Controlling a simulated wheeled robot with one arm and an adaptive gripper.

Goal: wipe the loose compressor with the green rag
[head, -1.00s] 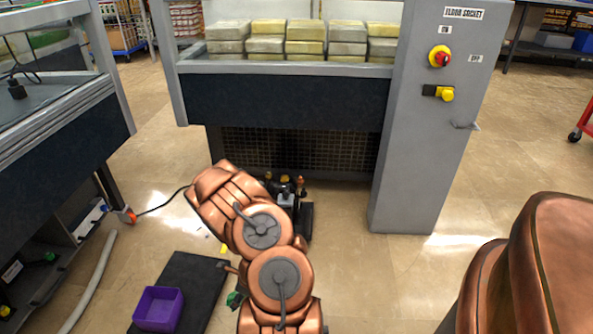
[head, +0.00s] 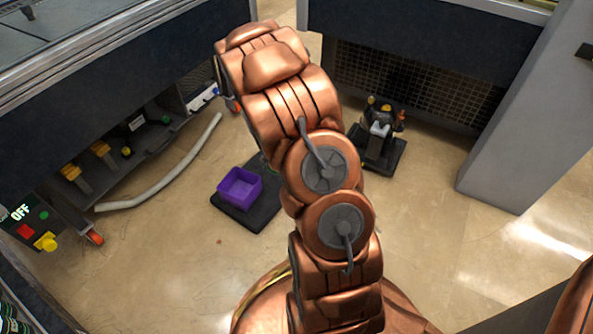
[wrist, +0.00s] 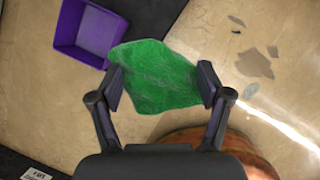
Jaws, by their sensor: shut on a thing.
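The green rag (wrist: 155,77) is in the wrist view, spread between the fingers of my gripper (wrist: 162,86). The fingers press on its left and right sides, and floor shows around it. In the head view my own arm hides the gripper and most or all of the rag. A small dark machine with yellow and copper-coloured fittings, which looks like the compressor (head: 380,125), stands on a black base (head: 378,155) on the floor, right of my arm. My gripper is apart from it. The compressor does not show in the wrist view.
A purple bin (head: 240,188) stands on a black mat (head: 262,212) left of my arm; the bin also shows in the wrist view (wrist: 88,32). A pale hose (head: 165,178) lies on the floor by the left bench. A grey cabinet (head: 525,120) stands right of the compressor.

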